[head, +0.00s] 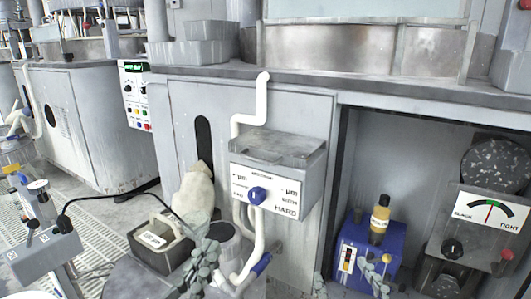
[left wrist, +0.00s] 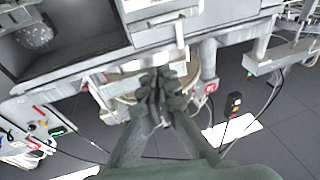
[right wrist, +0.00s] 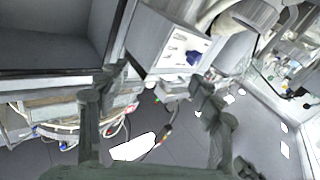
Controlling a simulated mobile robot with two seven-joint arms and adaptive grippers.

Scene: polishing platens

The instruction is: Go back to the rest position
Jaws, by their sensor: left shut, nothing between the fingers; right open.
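My left gripper (head: 205,262) is at the bottom centre-left of the head view, in front of the grey cabinet. In the left wrist view its fingertips (left wrist: 157,88) are together with nothing between them. My right gripper (head: 348,282) is at the bottom edge of the head view, in front of the open cabinet bay. In the right wrist view its fingers (right wrist: 160,88) stand wide apart and the space between them is empty. Both hang clear of the things around them, as far as I can tell.
A grey control box (head: 278,172) with a blue knob juts from the cabinet. A blue box (head: 366,248) with a yellow bottle (head: 380,220) and a gauge unit (head: 482,225) stand at right. A dark open-topped box (head: 160,243) and a pale sack (head: 193,193) are at left.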

